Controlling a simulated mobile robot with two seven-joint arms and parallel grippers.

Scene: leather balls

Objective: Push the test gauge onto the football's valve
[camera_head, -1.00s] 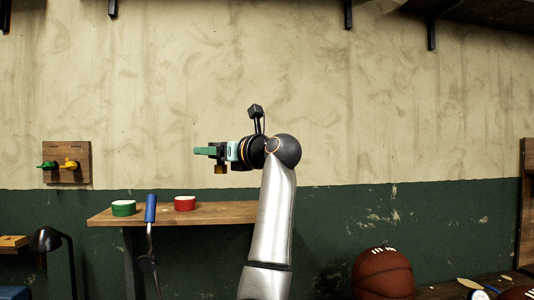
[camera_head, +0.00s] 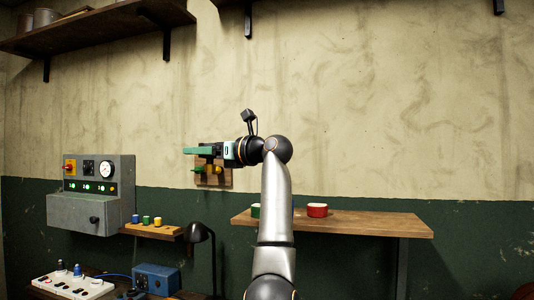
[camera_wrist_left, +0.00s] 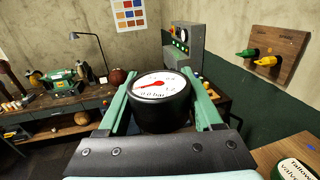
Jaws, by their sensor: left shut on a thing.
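My left gripper (camera_head: 188,151) is raised in front of the wall in the head view, its green fingers pointing left. In the left wrist view it is shut on the test gauge (camera_wrist_left: 160,90), a round black body with a white dial and red needle, held between the two green fingers. The dial faces the wrist camera. A brown ball (camera_wrist_left: 117,76) sits on the far bench in the left wrist view. I cannot tell whether it is the football, and no valve shows. My right gripper is not in view.
A grey control box (camera_head: 95,195) hangs on the wall at left, above a white socket strip (camera_head: 72,285) and a blue box (camera_head: 156,279). A black lamp (camera_head: 199,234) stands nearby. A wooden shelf (camera_head: 370,222) at right carries a red tin (camera_head: 317,210).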

